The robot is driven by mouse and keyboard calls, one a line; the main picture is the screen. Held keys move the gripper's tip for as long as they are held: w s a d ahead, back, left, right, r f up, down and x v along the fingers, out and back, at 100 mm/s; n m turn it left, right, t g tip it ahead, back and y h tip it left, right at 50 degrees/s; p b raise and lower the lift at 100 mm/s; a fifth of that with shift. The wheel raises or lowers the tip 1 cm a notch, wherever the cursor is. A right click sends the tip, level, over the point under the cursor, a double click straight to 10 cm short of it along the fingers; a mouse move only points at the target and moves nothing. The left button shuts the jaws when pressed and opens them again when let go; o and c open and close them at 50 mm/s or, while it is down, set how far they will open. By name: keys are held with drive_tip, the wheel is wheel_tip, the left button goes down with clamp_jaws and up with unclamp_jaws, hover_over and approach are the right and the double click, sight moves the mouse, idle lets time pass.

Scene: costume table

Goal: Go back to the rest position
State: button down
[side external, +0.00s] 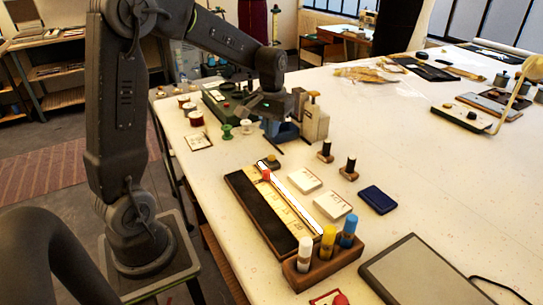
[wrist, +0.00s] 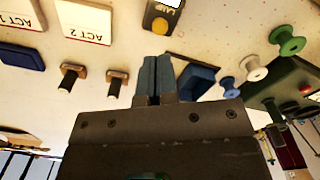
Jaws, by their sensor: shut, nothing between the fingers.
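My gripper (side external: 270,128) hangs over the left part of the white table (side external: 400,170) in the side view, at the end of my bent arm. In the wrist view its two blue-grey fingers (wrist: 155,72) are together with nothing between them. A blue block-like thing (wrist: 195,80) shows right beside the fingers in the wrist view; whether they touch it I cannot tell. In the side view the gripper partly hides what stands behind it.
A cream bottle-like object (side external: 314,122) stands close to the gripper's right. Green (side external: 227,131) and white spools are to its left. The table's right middle is clear.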

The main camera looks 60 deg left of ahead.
drive_tip(key=shift+r, duration=0.3)
drive_tip(key=shift+s+d+r, duration=0.1)
drive_tip(key=shift+d, duration=0.05)
drive_tip(key=s+d+r+m+t, duration=0.2)
drive_tip(key=s+d+r+m, duration=0.1)
drive_tip(key=s+d, duration=0.4)
drive_tip(key=s+d+r+m+t, duration=0.3)
drive_tip(key=s+d, duration=0.5)
drive_tip(key=s, duration=0.1)
drive_tip(key=shift+s+d+r+t, duration=0.2)
drive_tip(key=shift+d+r+t, duration=0.1)
drive_tip(key=shift+r, duration=0.1)
